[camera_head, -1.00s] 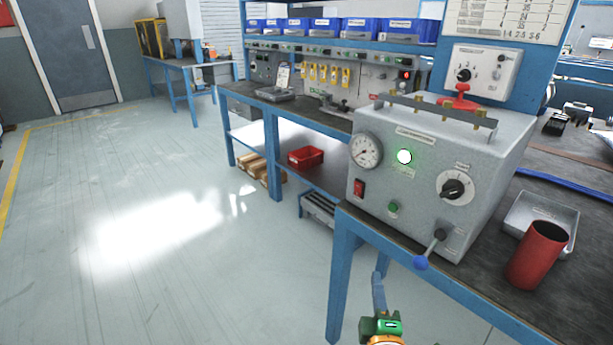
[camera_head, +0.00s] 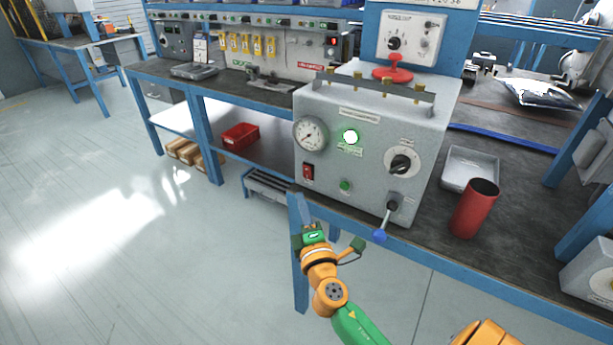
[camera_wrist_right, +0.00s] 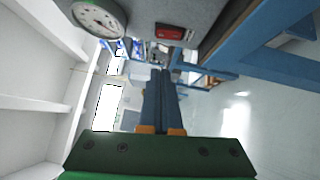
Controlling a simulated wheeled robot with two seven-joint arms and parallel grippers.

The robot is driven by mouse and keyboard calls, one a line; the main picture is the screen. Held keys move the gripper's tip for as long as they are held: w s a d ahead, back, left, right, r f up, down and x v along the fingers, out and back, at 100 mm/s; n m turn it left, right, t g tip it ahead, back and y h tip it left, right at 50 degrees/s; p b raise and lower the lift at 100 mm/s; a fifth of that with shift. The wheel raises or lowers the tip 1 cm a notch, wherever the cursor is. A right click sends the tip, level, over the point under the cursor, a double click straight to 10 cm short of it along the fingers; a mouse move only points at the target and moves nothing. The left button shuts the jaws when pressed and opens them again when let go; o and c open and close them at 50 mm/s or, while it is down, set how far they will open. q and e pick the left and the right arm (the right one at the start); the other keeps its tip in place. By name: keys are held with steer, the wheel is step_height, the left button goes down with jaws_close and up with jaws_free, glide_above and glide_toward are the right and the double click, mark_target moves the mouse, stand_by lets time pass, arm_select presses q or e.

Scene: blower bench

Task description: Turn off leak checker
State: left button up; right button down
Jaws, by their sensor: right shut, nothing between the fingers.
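The leak checker (camera_head: 367,160) is a grey box on the bench. Its front has a round gauge (camera_head: 310,133), a lit green lamp (camera_head: 351,137), a red rocker switch (camera_head: 308,171), a small green button (camera_head: 345,185), a black knob (camera_head: 401,164) and a blue-tipped lever (camera_head: 380,235). My right gripper (camera_head: 299,202) is shut and empty, in front of the bench edge, below and slightly left of the red switch, apart from it. The right wrist view shows its closed blue fingers (camera_wrist_right: 160,100), with the red switch (camera_wrist_right: 169,32) and gauge (camera_wrist_right: 98,17) beyond them. My left gripper is not seen.
A red cup (camera_head: 474,208) and a metal tray (camera_head: 470,168) stand right of the checker. A red bin (camera_head: 240,136) sits on the lower shelf. The floor at left is clear.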

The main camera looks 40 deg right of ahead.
mark_target(303, 168)
steer(key=w+d, duration=0.1)
steer(key=w, duration=0.1)
steer(key=w+d, duration=0.1)
steer(key=d, duration=0.1)
steer(key=w+d, duration=0.2)
steer(key=shift+w+d+r, duration=0.2)
steer(key=shift+w+r, duration=0.1)
steer(key=shift+r, duration=0.1)
steer(key=shift+p, duration=0.3)
